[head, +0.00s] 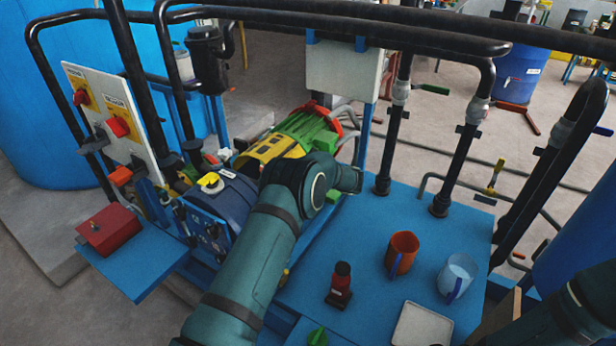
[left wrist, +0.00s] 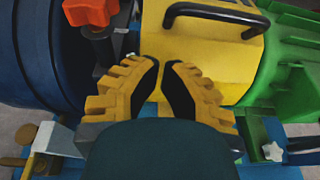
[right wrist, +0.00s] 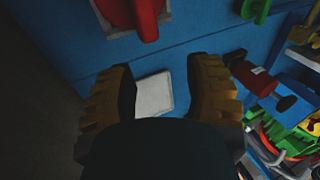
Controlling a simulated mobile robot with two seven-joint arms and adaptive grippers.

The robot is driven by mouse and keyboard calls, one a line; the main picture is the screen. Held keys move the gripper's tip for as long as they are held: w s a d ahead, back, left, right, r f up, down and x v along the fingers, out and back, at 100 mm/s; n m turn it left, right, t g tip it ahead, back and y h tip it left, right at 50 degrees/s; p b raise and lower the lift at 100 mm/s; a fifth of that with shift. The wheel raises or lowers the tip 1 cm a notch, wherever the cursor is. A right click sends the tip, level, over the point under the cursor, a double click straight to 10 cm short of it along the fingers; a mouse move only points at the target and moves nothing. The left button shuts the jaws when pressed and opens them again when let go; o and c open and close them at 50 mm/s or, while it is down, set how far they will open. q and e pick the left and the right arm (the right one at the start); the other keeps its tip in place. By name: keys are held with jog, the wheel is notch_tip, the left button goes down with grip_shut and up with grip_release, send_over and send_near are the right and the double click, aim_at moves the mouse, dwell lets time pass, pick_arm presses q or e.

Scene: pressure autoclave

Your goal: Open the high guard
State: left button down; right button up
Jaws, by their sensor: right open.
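The guard (head: 270,148) is a yellow cover over the shaft between the dark blue drum and the green motor. In the left wrist view the yellow guard (left wrist: 215,60) fills the upper middle, with a black bar handle (left wrist: 218,14) on top. It looks closed. My left gripper (left wrist: 162,64) is in front of the guard's near side, below the handle in the picture. Its fingers lean inward with a narrow gap and nothing visible between them. In the head view my arm hides it. My right gripper (right wrist: 160,65) is open and empty above the blue table, far from the guard.
The blue table (head: 350,225) holds an orange mug (head: 402,252), a pale mug (head: 456,277), a red and black object (head: 340,286) and a white tray (head: 422,326). Black pipes (head: 330,25) cross overhead. A switch panel (head: 110,110) and a red box (head: 108,229) stand left.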

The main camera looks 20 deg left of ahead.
pick_arm(q)
jog(key=shift+w+a+r, duration=0.2)
jog(key=shift+a+r, duration=0.3)
jog(key=shift+a, duration=0.3)
jog(key=shift+w+a+r, duration=0.15)
jog(key=shift+a+r, duration=0.35)
jog(key=shift+a, duration=0.3)
pick_arm(e)
jog(key=shift+w+f, duration=0.1)
jog(key=shift+f, duration=0.05)
